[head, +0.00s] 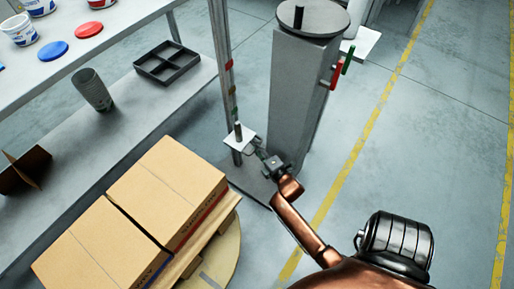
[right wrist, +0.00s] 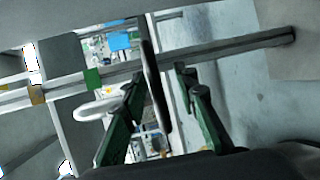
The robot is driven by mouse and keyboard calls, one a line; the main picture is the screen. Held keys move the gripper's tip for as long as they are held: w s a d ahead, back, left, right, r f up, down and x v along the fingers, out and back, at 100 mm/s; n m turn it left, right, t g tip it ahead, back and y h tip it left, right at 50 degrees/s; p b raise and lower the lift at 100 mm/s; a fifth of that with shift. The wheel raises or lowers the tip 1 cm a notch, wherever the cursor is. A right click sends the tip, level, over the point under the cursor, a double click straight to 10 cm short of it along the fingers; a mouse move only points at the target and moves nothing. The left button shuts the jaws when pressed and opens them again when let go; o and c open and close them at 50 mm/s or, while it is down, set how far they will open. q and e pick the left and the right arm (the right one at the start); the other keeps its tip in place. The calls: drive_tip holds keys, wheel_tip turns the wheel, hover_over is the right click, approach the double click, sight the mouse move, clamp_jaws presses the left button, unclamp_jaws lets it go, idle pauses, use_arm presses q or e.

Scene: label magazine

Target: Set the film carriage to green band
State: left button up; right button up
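The film carriage (head: 247,133) is a small white plate with a dark upright post, low on a thin grey mast (head: 222,45). The mast carries a red band (head: 229,64) and darker green-looking bands (head: 233,92) below it, all above the carriage. A green band (right wrist: 93,79) shows clearly in the right wrist view. My right gripper (head: 258,148) is at the carriage's right side. In the right wrist view its green fingers (right wrist: 162,82) stand apart, with a dark bar (right wrist: 153,75) between them, nearer the left finger. I cannot tell whether they touch it. My left gripper is out of view.
A thick grey column (head: 298,90) stands right behind the carriage, with red and green handles (head: 341,70) on its side. Cardboard boxes (head: 165,190) on a pallet stand to the left. A shelf with a dark tray (head: 167,62) is farther left.

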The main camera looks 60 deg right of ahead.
wheel_tip(320, 180, up, 10)
drive_tip(key=shift+w+r, duration=0.1)
drive_tip(key=shift+r, duration=0.15)
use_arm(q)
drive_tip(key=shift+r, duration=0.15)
use_arm(e)
drive_tip(key=shift+s, duration=0.3)
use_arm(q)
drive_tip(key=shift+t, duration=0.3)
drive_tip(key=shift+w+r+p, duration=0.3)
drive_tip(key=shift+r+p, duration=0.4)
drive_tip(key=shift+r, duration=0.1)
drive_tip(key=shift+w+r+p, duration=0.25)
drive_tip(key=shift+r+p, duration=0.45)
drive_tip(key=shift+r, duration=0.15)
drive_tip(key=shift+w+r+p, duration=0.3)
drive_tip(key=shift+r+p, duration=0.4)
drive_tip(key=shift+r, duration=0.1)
use_arm(e)
drive_tip(key=f+v, duration=0.1)
drive_tip(key=v, duration=0.7)
drive_tip(key=shift+s+a, duration=0.15)
drive_tip(key=shift+s, duration=0.2)
drive_tip(key=shift+r, duration=0.15)
use_arm(q)
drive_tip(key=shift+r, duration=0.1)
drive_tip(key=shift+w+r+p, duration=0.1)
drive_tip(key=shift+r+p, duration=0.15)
drive_tip(key=shift+p, duration=0.05)
